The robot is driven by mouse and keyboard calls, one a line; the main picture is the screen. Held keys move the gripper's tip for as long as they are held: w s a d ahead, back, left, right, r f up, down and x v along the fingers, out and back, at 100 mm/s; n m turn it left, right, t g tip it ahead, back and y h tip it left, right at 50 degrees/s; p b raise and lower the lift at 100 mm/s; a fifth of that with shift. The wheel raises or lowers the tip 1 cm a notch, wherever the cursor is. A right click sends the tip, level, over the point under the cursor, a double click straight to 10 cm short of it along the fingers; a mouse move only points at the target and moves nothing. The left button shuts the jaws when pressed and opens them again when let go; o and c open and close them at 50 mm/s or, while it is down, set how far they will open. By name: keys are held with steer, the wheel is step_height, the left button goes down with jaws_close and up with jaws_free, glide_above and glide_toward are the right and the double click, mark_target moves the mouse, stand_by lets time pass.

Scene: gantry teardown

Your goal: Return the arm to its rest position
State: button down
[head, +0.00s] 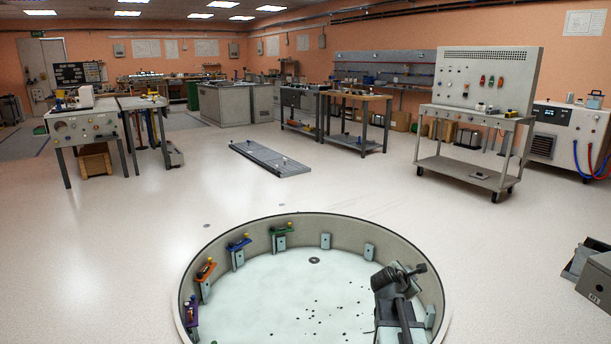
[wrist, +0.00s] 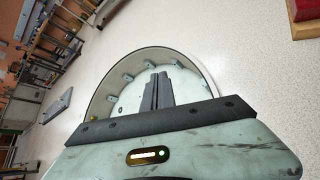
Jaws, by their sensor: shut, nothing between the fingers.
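My gripper shows in the wrist view (wrist: 158,77), its two dark fingers side by side with no gap I can make out and nothing held. They stand out against the round, low-walled basin (wrist: 196,60). In the head view my dark arm rises at the lower right, in front of the right part of the basin (head: 290,217). The arm looks folded there; which part of it is the gripper is hard to tell. Coloured clamp-like pieces sit on brackets along the basin's left wall: green (head: 281,231), blue (head: 238,243), orange (head: 206,269) and purple (head: 192,311).
A low grey floor plate (head: 270,158) lies beyond the basin. A wheeled cart with a pegboard (head: 470,165) stands at the right, a workbench (head: 85,127) at the left. Grey boxes (head: 596,279) sit at the right edge. Wide floor is clear around the basin.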

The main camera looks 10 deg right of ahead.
steer(key=s+a+f+m+g+y+p, duration=0.1)
steer(key=a+f+m+y, duration=0.15)
steer(key=a, duration=0.95)
steer(key=s+a+f+m+g+y+p, duration=0.15)
steer(key=a+m, duration=0.25)
steer(key=a, duration=0.7)
steer(key=s+a+f+m+g+y, duration=0.4)
steer(key=s+a+m+g+y, duration=0.1)
steer(key=s+a+m, duration=0.65)
step_height(320, 180, up, 38)
steer(key=m+p, duration=0.1)
steer(key=p, duration=3.7)
steer(key=shift+w+a+r+m, duration=0.15)
steer(key=shift+a+m, duration=0.15)
